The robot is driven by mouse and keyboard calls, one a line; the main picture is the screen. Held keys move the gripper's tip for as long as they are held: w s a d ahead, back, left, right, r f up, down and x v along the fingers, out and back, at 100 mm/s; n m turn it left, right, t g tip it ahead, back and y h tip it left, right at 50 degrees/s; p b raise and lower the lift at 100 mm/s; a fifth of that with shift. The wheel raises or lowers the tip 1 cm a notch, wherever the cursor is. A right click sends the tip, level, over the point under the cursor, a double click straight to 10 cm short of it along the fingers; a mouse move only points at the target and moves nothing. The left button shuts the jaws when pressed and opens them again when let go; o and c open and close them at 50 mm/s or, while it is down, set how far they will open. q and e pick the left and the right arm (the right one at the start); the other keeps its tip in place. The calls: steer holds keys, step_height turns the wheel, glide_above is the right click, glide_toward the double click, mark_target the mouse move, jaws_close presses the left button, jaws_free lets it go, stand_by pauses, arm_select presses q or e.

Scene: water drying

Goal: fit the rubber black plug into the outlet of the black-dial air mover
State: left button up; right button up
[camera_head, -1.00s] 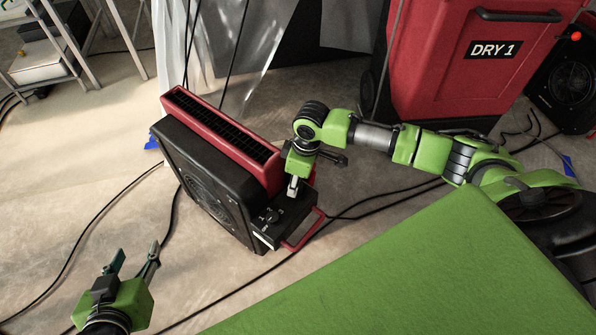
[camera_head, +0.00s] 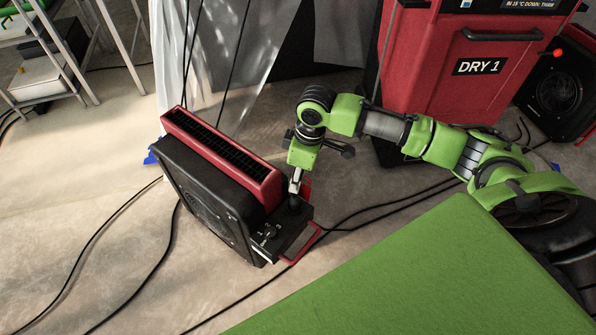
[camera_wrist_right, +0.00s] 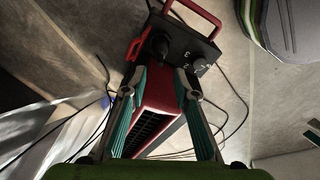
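The air mover (camera_head: 205,195) stands on the floor, with a black body and a red top with a dark grille. Its black control panel (camera_head: 290,228) faces up at its right end; this panel also shows in the right wrist view (camera_wrist_right: 182,45), with a small knob (camera_wrist_right: 198,65). A dark, plug-like piece (camera_head: 294,204) stands upright on the panel; it also shows in the right wrist view (camera_wrist_right: 160,45). My right gripper (camera_wrist_right: 160,72) points down just above it. Its fingers are apart and look empty. Whether the piece is fully seated cannot be told. My left gripper is out of view.
A red unit marked DRY 1 (camera_head: 440,95) and a black fan (camera_head: 560,85) stand at the back right. A metal rack (camera_head: 70,65) is at the back left. Plastic sheeting hangs behind the mover. Cables (camera_head: 150,270) cross the floor. My green body fills the lower right.

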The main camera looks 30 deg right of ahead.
steer(key=s+a+f+t+y, duration=0.2)
steer(key=s+a+f, duration=0.1)
steer(key=s+a, duration=0.85)
steer(key=s+d+m+h, duration=0.3)
steer(key=s+d+m, duration=0.4)
steer(key=s, duration=0.2)
steer(key=shift+s, duration=0.3)
steer(key=shift+f, duration=0.1)
